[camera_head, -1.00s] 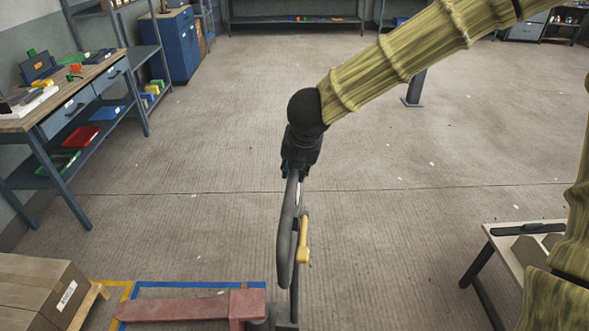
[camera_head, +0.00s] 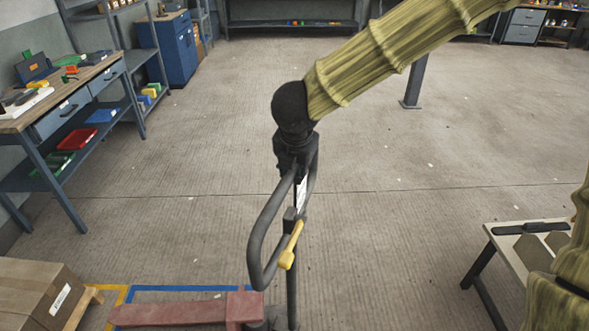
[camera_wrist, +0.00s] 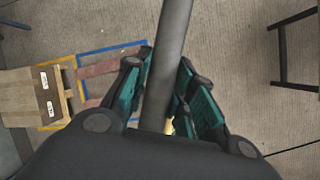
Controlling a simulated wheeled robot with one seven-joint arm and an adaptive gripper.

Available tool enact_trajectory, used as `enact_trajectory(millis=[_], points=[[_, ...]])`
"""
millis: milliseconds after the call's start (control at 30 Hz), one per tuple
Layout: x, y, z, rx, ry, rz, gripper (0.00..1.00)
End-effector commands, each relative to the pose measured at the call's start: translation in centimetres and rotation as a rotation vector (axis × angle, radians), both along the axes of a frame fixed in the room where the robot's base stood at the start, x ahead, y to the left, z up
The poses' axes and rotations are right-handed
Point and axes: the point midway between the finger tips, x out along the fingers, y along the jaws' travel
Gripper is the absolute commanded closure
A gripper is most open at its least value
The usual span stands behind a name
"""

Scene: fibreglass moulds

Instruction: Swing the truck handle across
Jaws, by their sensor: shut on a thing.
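The truck handle (camera_head: 263,228) is a dark grey loop on an upright post, with a yellow lever (camera_head: 291,246) inside the loop. My gripper (camera_head: 298,165) is shut on the top of the handle loop. In the wrist view the handle bar (camera_wrist: 172,60) runs between the teal-padded fingers of my gripper (camera_wrist: 168,95). The red truck fork (camera_head: 170,312) lies low at the bottom of the head view, joined to the foot of the post. The far side of the grip is hidden by my wrist.
A cardboard box (camera_head: 38,290) on a wooden pallet stands at the lower left. Blue and yellow floor lines (camera_head: 190,288) mark the truck's bay. A workbench (camera_head: 75,85) is on the left, a low table (camera_head: 510,250) on the right.

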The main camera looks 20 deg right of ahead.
Motion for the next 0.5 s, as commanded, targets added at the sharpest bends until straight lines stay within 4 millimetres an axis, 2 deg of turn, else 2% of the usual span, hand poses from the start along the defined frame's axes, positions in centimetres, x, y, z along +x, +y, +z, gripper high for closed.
enact_trajectory(millis=[333, 500], points=[[-0.25, 0.13, -0.11, 0.005, 0.003, -0.018, 1.0], [-0.84, 0.46, -0.35, 0.003, 0.002, -0.089, 1.0]])
